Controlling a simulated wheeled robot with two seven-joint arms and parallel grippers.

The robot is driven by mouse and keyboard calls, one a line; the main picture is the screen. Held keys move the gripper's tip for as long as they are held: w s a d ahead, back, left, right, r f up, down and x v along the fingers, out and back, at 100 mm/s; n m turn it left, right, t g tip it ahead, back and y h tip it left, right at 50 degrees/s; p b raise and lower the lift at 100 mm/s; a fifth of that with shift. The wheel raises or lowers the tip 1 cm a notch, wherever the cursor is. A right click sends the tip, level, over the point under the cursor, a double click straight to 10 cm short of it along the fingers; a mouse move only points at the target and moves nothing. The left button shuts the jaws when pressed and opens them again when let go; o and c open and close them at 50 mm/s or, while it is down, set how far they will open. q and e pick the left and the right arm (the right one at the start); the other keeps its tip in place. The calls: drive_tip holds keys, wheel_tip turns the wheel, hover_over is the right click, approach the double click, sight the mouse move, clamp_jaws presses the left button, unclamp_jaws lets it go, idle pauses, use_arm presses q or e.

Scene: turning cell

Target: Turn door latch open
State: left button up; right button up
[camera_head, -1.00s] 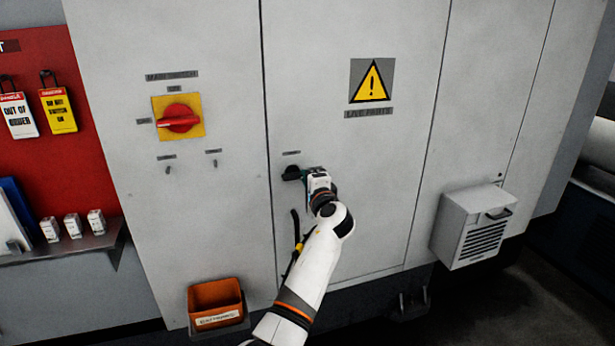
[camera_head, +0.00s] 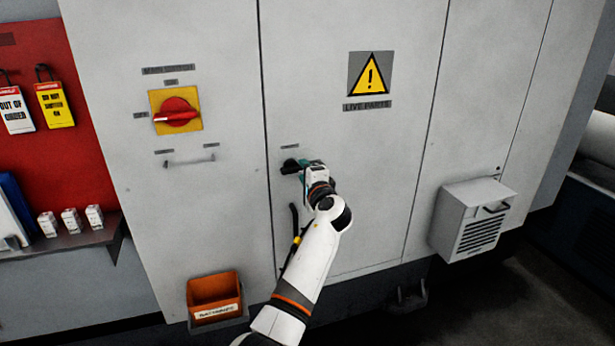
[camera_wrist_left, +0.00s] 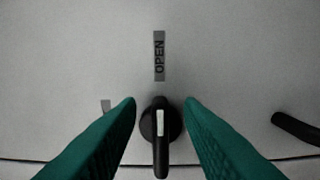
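The door latch (camera_head: 291,166) is a small black knob on the grey cabinet door, beside the door seam. My left gripper (camera_wrist_left: 161,103) has green fingers spread on both sides of the latch, with gaps between fingers and handle. In the head view my left gripper (camera_head: 304,167) is at the latch and partly hides it. My right gripper is not in view.
A black door handle (camera_head: 295,222) is below the latch. A red rotary switch (camera_head: 177,114) on a yellow plate is at left. An orange bin (camera_head: 215,299) hangs low, and a vented box (camera_head: 473,220) sticks out at right. The door around the latch is flat.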

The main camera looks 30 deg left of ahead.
use_arm(q)
drive_tip(key=b+v, duration=0.3)
drive_tip(key=v, duration=0.8)
drive_tip(key=shift+s+d, duration=0.3)
